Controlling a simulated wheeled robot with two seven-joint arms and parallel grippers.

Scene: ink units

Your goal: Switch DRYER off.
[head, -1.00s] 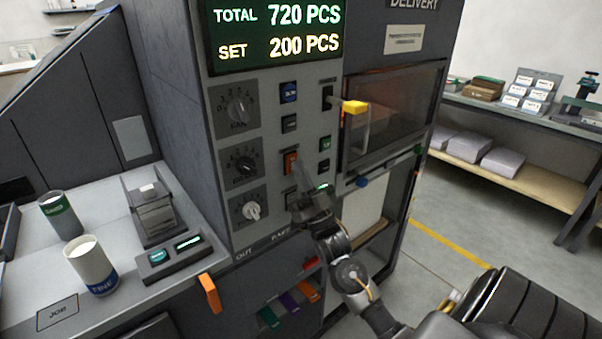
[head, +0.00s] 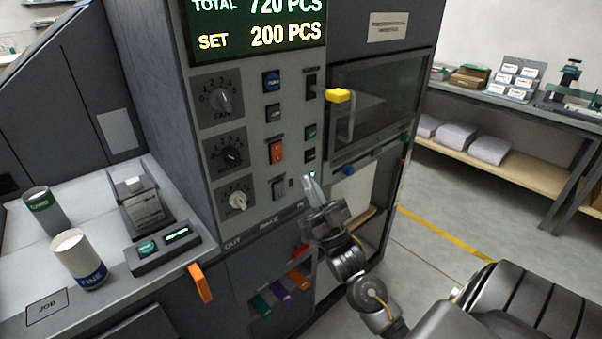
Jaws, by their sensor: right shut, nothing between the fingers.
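The control panel (head: 290,215) stands on the machine front, with several switches and knobs. Its small labels are too blurred to read, so I cannot tell which switch is marked DRYER. An orange rocker switch (head: 276,152) sits at the middle, with a grey switch (head: 279,187) below it. A dark switch (head: 310,154) and a green button (head: 310,132) sit to the right. The dark window (head: 385,105) right of the panel shows no glow. My right gripper (head: 310,184) is shut and empty in front of the panel's lower right corner, seemingly apart from it. My left gripper is out of view.
A yellow-tipped lever (head: 338,95) sticks out beside the window. An orange handle (head: 200,283) juts out below the counter. Two cups, one green-banded (head: 46,210) and one blue-banded (head: 78,258), stand on the counter at left. Open floor (head: 450,205) lies to the right.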

